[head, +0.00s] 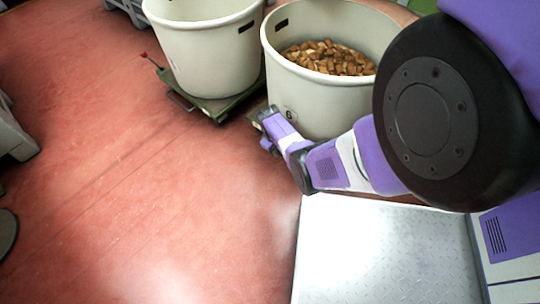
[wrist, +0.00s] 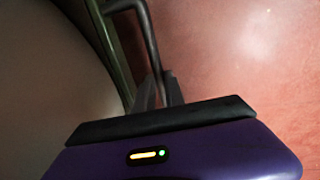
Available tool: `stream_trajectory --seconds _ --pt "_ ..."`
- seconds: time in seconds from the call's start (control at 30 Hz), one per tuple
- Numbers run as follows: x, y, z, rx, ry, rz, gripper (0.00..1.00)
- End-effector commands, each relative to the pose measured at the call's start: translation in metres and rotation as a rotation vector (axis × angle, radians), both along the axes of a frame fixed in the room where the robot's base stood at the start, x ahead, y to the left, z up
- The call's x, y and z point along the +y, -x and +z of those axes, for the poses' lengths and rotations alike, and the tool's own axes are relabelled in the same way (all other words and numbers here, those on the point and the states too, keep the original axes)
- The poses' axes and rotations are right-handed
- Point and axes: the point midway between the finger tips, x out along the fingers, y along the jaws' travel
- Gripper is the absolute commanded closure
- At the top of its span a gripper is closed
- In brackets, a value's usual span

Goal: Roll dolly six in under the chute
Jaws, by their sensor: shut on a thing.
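A cream bin (head: 335,95) part-filled with brown cork stoppers (head: 330,57) stands on a green dolly (head: 257,108), mostly hidden behind the bin and my arm. A small round mark on the bin's front looks like a 6. My gripper (head: 264,120) is low at the dolly's near left side. In the wrist view, my gripper (wrist: 158,90) is shut on a dark bent bar, the dolly's handle (wrist: 150,42). The bin wall (wrist: 50,80) fills the left of that view, with the green dolly edge (wrist: 108,45) beside it. The chute cannot be made out.
A second cream bin (head: 205,50), apparently empty, stands on another green dolly (head: 212,105) close on the left, its handle with a red tip (head: 143,55) sticking out. Grey equipment (head: 14,135) stands at the far left. The red floor (head: 150,200) between is clear.

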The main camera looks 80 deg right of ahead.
Motion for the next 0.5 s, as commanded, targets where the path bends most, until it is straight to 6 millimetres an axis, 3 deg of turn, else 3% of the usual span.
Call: stream_trajectory --seconds 0.5 --pt "-0.0112 0.0069 0.0003 0.0 0.005 -0.001 1.0"
